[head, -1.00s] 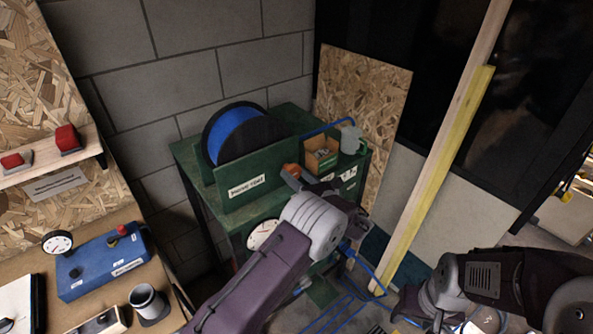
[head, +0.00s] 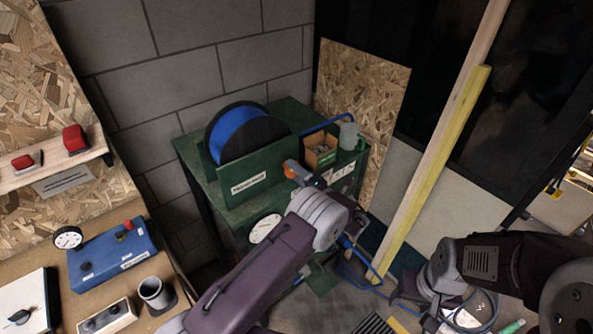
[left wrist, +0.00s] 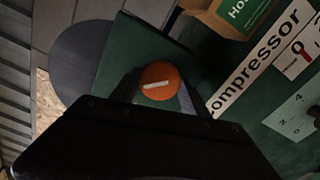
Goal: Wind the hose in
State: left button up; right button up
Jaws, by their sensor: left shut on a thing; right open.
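The blue hose is wound on a black-sided reel (head: 240,133) on top of the green compressor cabinet (head: 215,180). From there the hose (head: 330,124) passes along the cabinet's back right and hangs down to the floor, where part of it (head: 372,275) lies loose. My left gripper (head: 303,174) is in front of the reel, shut on a round orange knob (left wrist: 160,80) with a white mark; the knob sits between its fingers in the left wrist view. My right gripper (head: 430,300) is low at the right, open, partly hidden by its arm.
A cardboard box (head: 320,150) and a grey-green mug (head: 349,136) stand on the cabinet. A bench with a blue gauge box (head: 112,252) and a cup (head: 156,294) is at left. A yellow-edged plank (head: 435,170) leans at right.

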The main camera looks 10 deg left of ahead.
pick_arm(q)
jog(key=m, duration=0.3)
jog(key=shift+f+m+p, duration=0.1)
jog(key=shift+m+p, duration=0.2)
jog(key=shift+p, duration=0.1)
jog(key=shift+m+p, duration=0.3)
jog(key=shift+m, duration=1.6)
jog(key=o, duration=1.4)
jog(key=shift+c, duration=0.2)
jog(key=b+v, duration=0.2)
jog(key=v, duration=0.7)
jog(key=shift+b, duration=0.4)
